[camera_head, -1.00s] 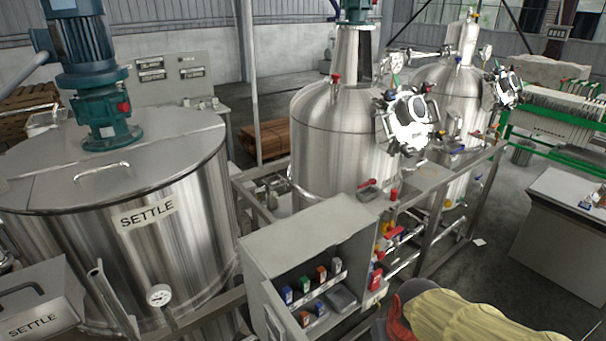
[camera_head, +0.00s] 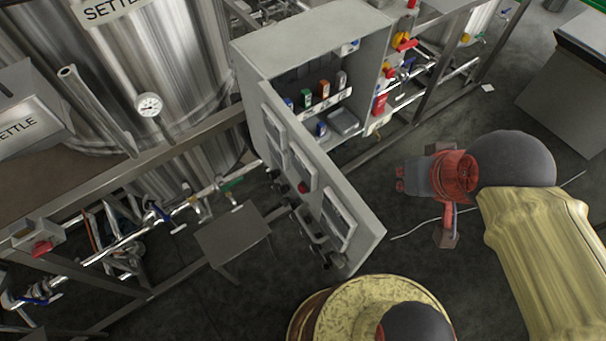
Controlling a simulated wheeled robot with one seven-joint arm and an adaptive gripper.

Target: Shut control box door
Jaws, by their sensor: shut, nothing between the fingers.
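The control box (camera_head: 320,35) is a grey cabinet mounted in front of the steel tank. Its door (camera_head: 325,200) stands wide open, hinged at the box's left front edge and swung out toward the lower right. Inside the box are coloured switches and a grey block.
Pipes and valves (camera_head: 400,42) run to the right of the box. A gauge (camera_head: 148,105) sticks out at left. A white cable (camera_head: 420,230) lies on the floor. A grey cabinet (camera_head: 560,95) stands at right.

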